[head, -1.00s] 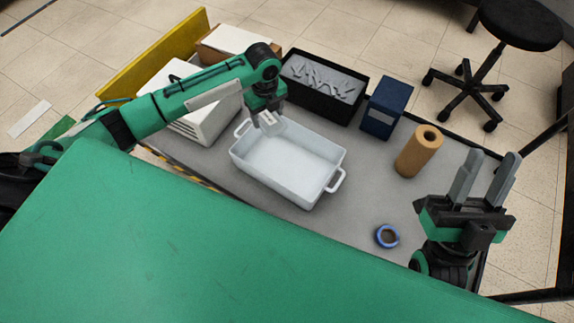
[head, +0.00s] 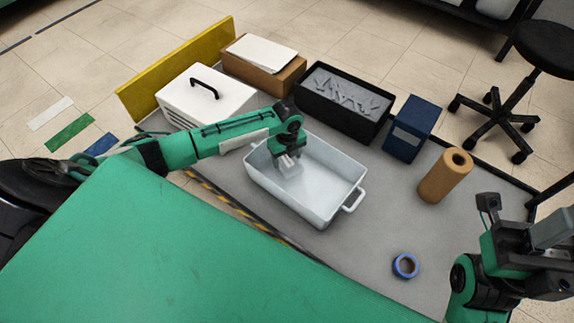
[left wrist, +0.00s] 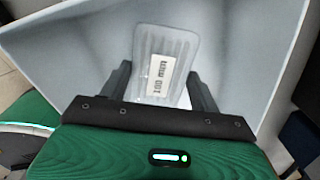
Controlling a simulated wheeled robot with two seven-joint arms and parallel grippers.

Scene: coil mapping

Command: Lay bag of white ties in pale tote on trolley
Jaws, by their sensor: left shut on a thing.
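The pale tote (head: 350,180) stands on the grey trolley top (head: 330,255), with a loop handle at its near right end. My left gripper (head: 287,164) is over the left part of the tote. It is shut on the bag of white ties (head: 291,168), a clear ribbed packet with a white label. In the left wrist view the bag (left wrist: 178,42) shows between the two fingers (left wrist: 161,90), with the tote's pale inside behind it. I cannot tell whether the bag touches the tote floor. My right gripper (head: 553,238) is partly cut off at the right edge.
A black bin of grey pieces (head: 345,103), a blue box (head: 412,130), a brown roll (head: 445,176) and a blue tape ring (head: 405,265) stand around the tote. A white case (head: 205,97) and a brown box (head: 262,68) are at the back left. The tote's right part is empty.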

